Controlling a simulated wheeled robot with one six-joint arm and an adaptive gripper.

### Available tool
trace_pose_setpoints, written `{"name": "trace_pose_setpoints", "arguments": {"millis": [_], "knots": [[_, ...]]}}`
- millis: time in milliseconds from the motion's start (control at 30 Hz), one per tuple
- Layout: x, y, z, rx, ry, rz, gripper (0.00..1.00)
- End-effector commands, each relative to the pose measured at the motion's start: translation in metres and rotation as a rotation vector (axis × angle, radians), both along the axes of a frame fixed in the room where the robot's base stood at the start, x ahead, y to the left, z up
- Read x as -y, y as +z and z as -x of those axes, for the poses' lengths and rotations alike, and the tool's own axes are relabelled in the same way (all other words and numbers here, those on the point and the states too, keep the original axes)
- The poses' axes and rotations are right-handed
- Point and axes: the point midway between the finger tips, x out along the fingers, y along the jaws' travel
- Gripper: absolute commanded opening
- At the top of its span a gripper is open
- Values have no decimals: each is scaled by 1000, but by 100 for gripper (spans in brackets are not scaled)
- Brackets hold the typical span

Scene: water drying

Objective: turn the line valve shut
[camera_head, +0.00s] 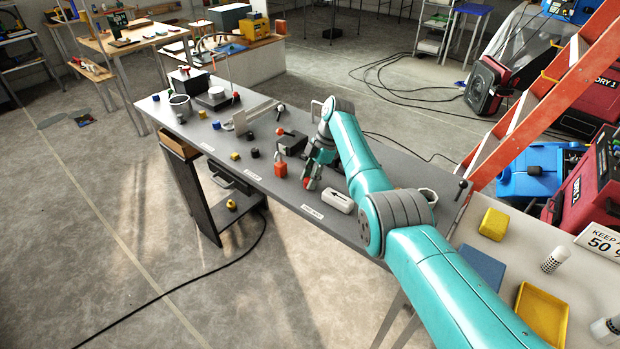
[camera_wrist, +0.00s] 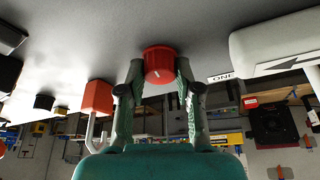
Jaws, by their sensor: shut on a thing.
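A red round knob (camera_wrist: 158,62) with a white mark line on its face shows in the middle of the wrist view; I take it for the line valve. My gripper (camera_wrist: 158,84) has one finger on each side of it and is shut on it. In the head view my gripper (camera_head: 311,178) is low over the dark bench, and the knob (camera_head: 307,183) shows as a small red patch, partly hidden by the fingers. A white block with a black arrow (camera_head: 338,202) stands beside it; it also shows at the right of the wrist view (camera_wrist: 275,50).
An orange-red block (camera_head: 281,169) with a metal hook stands left of my gripper. A side table with a yellow tray (camera_head: 542,314) is at the right.

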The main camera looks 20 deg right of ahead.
Motion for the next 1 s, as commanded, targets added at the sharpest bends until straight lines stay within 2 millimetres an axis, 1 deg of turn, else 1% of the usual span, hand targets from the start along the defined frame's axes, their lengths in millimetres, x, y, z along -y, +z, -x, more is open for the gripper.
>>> {"name": "trace_pose_setpoints", "arguments": {"millis": [200, 700, 733, 767, 800, 833, 1000], "knots": [[1, 0, 0, -2, 44, 1, 0], [1, 0, 0, 0, 57, 2, 0], [1, 0, 0, 0, 56, 2, 36], [1, 0, 0, 0, 56, 2, 44], [1, 0, 0, 0, 56, 2, 54], [1, 0, 0, 0, 56, 1, 59], [0, 0, 0, 0, 56, 1, 59]]}}
